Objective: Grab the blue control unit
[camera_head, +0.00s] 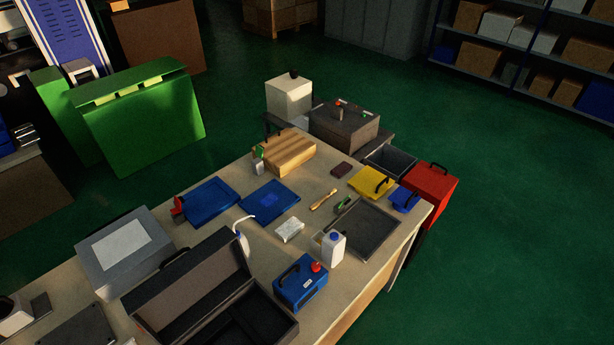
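The blue control unit (293,292) is a blue box with a black handle and a red button on top. It sits upright near the front right edge of the bench (318,212), just right of an open black case (262,322). A white bottle with a blue cap (333,249) stands behind it to the right. A smaller blue box with a dark handle (403,201) lies farther back near the right edge. Neither of my grippers shows in this view.
A grey case (135,285) stands at the left. A dark tray (372,232), yellow case (371,181), blue mats (283,190) and wooden block (292,156) occupy the bench farther back. A red box (430,185) stands beyond its right edge. Green floor is open to the right.

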